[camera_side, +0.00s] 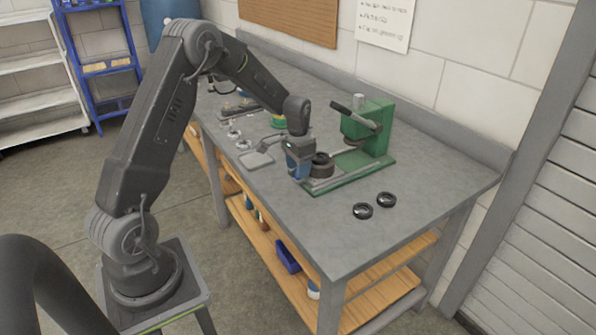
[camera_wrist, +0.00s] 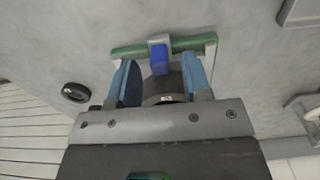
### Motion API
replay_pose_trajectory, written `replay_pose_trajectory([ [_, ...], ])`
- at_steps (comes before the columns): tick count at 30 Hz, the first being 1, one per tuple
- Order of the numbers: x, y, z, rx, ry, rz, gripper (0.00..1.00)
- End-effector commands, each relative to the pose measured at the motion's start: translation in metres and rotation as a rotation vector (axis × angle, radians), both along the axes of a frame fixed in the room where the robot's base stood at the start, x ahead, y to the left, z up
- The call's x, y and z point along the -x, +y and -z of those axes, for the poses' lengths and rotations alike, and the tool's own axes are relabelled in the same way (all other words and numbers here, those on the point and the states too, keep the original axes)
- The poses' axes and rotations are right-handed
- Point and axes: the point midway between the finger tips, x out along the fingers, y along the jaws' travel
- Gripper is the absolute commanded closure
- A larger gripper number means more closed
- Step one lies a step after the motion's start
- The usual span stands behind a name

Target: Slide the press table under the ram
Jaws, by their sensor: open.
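The green press (camera_side: 372,130) stands on the workbench, with its lever at the upper left and its ram over the base. The press table (camera_side: 322,183) is a grey slide at the left end of the green base, out from under the ram. A dark round part (camera_side: 322,165) sits on it. My gripper (camera_side: 298,170) is at the slide's left end. In the wrist view my gripper (camera_wrist: 159,70) is open, its blue fingers on either side of a blue handle (camera_wrist: 159,58) and the dark part (camera_wrist: 160,88). Finger contact with the handle cannot be told.
Two black rings (camera_side: 363,210) (camera_side: 386,199) lie on the bench in front of the press. A flat grey tray (camera_side: 257,160) and small fittings lie left of my gripper. The workbench (camera_side: 350,250) is clear toward its front right corner. A wall stands behind.

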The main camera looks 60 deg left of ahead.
Motion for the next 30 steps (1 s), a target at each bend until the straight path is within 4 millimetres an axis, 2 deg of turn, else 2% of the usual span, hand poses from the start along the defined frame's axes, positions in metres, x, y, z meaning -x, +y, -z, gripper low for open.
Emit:
replay_pose_trajectory([
  [4,0.000,0.000,0.013,0.001,0.001,0.000,0.55],
  [14,0.000,0.000,0.017,0.000,0.000,0.000,0.55],
  [28,0.000,0.000,0.017,0.000,0.000,0.000,0.98],
  [30,0.000,0.000,0.017,0.000,0.000,0.000,1.00],
])
